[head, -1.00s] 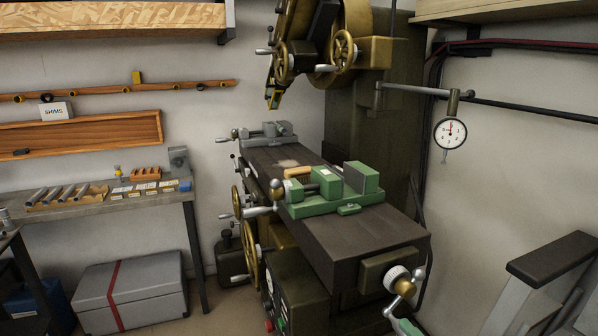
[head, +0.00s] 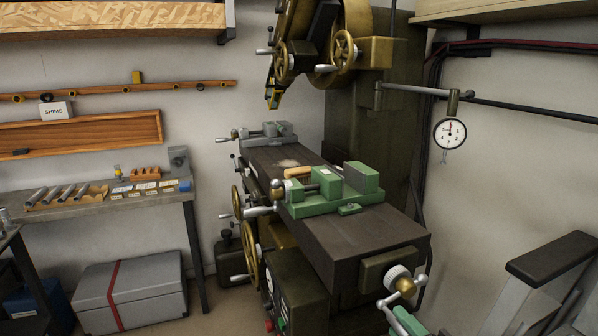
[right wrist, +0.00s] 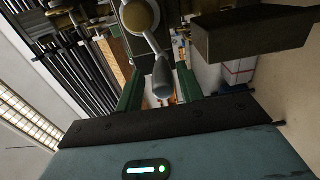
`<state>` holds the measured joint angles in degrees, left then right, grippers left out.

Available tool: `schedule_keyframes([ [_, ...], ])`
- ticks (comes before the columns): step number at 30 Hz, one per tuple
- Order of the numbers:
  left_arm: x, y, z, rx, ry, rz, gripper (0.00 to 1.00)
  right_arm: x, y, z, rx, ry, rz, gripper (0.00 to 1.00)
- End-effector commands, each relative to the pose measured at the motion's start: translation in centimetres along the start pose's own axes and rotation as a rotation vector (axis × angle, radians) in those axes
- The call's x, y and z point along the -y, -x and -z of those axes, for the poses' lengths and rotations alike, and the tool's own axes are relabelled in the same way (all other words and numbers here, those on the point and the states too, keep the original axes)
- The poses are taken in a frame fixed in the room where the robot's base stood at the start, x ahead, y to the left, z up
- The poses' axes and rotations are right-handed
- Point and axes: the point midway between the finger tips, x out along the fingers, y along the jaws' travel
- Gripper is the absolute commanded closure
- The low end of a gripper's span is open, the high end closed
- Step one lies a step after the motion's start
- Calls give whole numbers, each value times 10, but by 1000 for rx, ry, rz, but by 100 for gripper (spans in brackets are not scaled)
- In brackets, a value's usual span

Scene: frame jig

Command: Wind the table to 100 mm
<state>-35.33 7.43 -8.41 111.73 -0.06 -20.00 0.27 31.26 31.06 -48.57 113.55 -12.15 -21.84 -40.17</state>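The dark machine table (head: 345,237) runs from the back towards the front right. A crank (head: 404,287) with a white dial collar (head: 396,274) is on its near end. My right gripper (head: 394,315) shows at the lower edge, close to the crank's lower-left end. In the right wrist view, the crank's grey handle (right wrist: 162,76) lies between my two green fingers (right wrist: 160,82). Gaps show on both sides of the handle, so the fingers look open around it. No readable position figure shows on the collar. My left gripper is not in view.
A green vise (head: 335,205) and a grey vise (head: 268,139) stand on the table. A round gauge (head: 450,133) hangs from an arm at the right. A workbench (head: 120,203) and a grey chest (head: 130,288) are at the left.

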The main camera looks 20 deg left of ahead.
Motion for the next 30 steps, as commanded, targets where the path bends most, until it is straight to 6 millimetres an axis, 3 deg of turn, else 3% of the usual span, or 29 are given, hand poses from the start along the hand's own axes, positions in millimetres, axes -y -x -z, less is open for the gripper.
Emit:
schedule_keyframes([
  [3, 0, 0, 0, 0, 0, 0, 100, 1, 0, -1, 2, 0, 2, 49],
  [16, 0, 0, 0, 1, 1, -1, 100, 3, 2, -2, 5, 0, 6, 49],
  [30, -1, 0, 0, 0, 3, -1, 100, 4, 60, -2, 5, 1, 9, 49],
])
